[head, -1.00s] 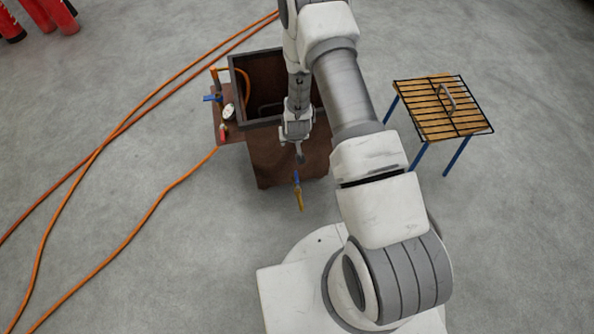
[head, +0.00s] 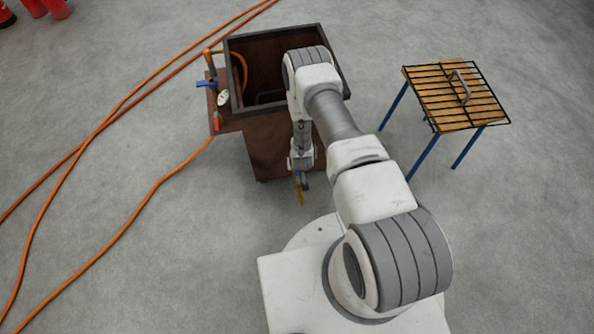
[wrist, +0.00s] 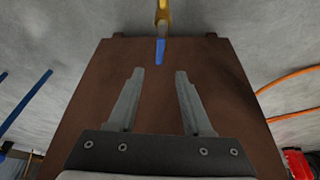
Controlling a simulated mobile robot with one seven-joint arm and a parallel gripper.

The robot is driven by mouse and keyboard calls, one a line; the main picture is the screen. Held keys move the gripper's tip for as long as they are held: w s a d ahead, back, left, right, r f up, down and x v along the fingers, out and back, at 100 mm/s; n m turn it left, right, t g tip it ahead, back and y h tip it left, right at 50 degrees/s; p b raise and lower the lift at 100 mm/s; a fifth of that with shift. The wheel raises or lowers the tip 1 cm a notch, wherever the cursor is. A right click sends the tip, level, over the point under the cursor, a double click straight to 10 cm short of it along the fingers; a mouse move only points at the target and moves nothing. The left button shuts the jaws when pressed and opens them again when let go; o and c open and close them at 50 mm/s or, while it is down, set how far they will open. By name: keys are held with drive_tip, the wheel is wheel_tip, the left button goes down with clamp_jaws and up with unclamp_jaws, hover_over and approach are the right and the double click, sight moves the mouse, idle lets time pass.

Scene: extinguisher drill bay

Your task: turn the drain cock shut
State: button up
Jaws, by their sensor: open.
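The drain cock (wrist: 163,16) is a brass-yellow fitting with a blue handle (wrist: 160,50), at the front of the brown tank (wrist: 90,110). In the wrist view the handle points from the brass body toward my gripper, roughly in line with the fitting. My gripper (wrist: 160,73) is open and empty. Its two fingertips lie just short of the handle's end, one on each side of its line, apart from it in the picture. In the head view the yellow part of the cock (head: 300,196) shows below my gripper (head: 303,181), which mostly hides the handle.
A side shelf left of the tank carries another blue-handled valve (head: 206,84) and a white gauge (head: 223,98). Orange hoses (head: 150,190) run over the floor at left. A slatted grate stand (head: 455,97) stands at right. Floor before the tank is clear.

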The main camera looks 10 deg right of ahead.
drive_tip(key=b+x, duration=0.3)
drive_tip(key=x, duration=0.6)
drive_tip(key=shift+w+f+b, duration=0.1)
drive_tip(key=shift+f+b, duration=0.1)
drive_tip(key=shift+b, duration=0.15)
drive_tip(key=shift+c, duration=0.3)
clamp_jaws()
idle(0.6)
